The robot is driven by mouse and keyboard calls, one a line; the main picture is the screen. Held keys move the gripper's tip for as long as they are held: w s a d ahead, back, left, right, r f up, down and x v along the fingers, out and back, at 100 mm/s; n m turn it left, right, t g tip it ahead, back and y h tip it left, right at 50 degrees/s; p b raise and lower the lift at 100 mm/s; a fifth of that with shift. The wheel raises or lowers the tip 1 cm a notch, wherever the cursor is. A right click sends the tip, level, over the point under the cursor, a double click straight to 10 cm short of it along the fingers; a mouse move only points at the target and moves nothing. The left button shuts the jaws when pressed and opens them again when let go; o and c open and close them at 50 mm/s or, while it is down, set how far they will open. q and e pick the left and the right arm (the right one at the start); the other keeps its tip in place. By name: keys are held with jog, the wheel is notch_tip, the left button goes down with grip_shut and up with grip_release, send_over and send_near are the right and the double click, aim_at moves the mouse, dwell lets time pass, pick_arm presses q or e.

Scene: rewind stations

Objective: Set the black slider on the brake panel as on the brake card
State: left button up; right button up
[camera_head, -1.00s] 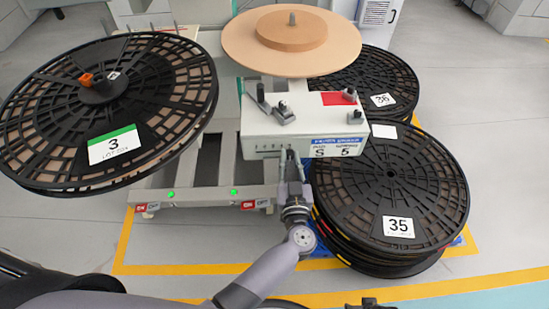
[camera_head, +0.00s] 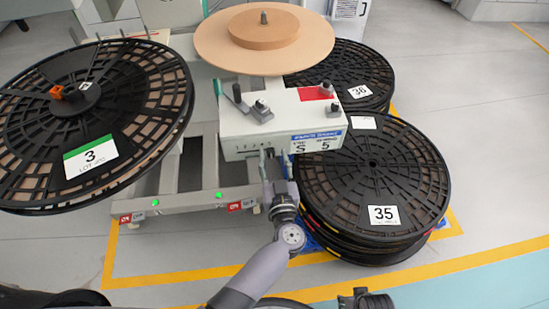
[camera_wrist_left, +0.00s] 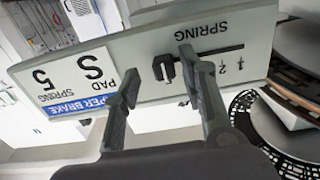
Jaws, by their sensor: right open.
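The brake panel (camera_head: 236,148) is the front face of a white box; in the left wrist view (camera_wrist_left: 150,45) it appears upside down, with a SPRING slot and numbers. The black slider (camera_wrist_left: 163,68) sits toward the card end of the slot; the number at it is hard to read. The brake card (camera_wrist_left: 72,88) reads PAD S, SPRING 5; it also shows in the head view (camera_head: 318,143). My left gripper (camera_wrist_left: 160,70) is open at the panel, its fingertips on either side of the slider with gaps visible. My right gripper (camera_head: 365,301) is open at the bottom edge, far from the panel.
A large black reel marked 3 (camera_head: 90,120) hangs at the left. A tan disc (camera_head: 215,45) and levers (camera_head: 240,98) are above the panel. Grey floor is open at right.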

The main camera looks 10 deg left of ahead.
pick_arm(q)
jog(key=v, duration=0.7)
jog(key=shift+s+d, duration=0.1)
jog(key=shift+s, duration=0.05)
